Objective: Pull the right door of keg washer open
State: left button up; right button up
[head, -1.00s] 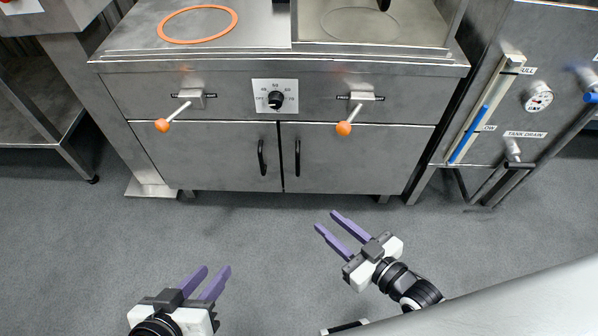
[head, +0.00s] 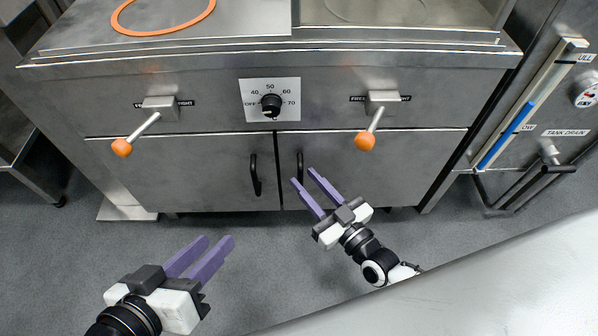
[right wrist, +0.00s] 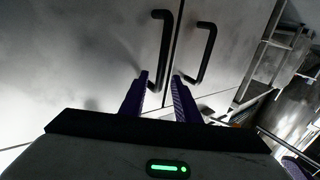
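The keg washer (head: 210,90) stands ahead with two grey lower doors, both closed. The right door (head: 400,170) has a black vertical handle (head: 299,164) near the middle seam. My left gripper (head: 219,240) is open and empty, low at left.
The left door (head: 190,170) has its own black handle (head: 255,175). Two orange-knobbed levers (head: 365,141) (head: 122,147) stick out above the doors, with a dial (head: 270,104) between them. A tank (head: 560,100) stands at right. Floor before the doors is clear.

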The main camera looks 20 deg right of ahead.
jog(key=shift+w+a, duration=0.2)
jog(key=shift+w, duration=0.45)
grip_shut()
jog(key=shift+s, duration=0.15)
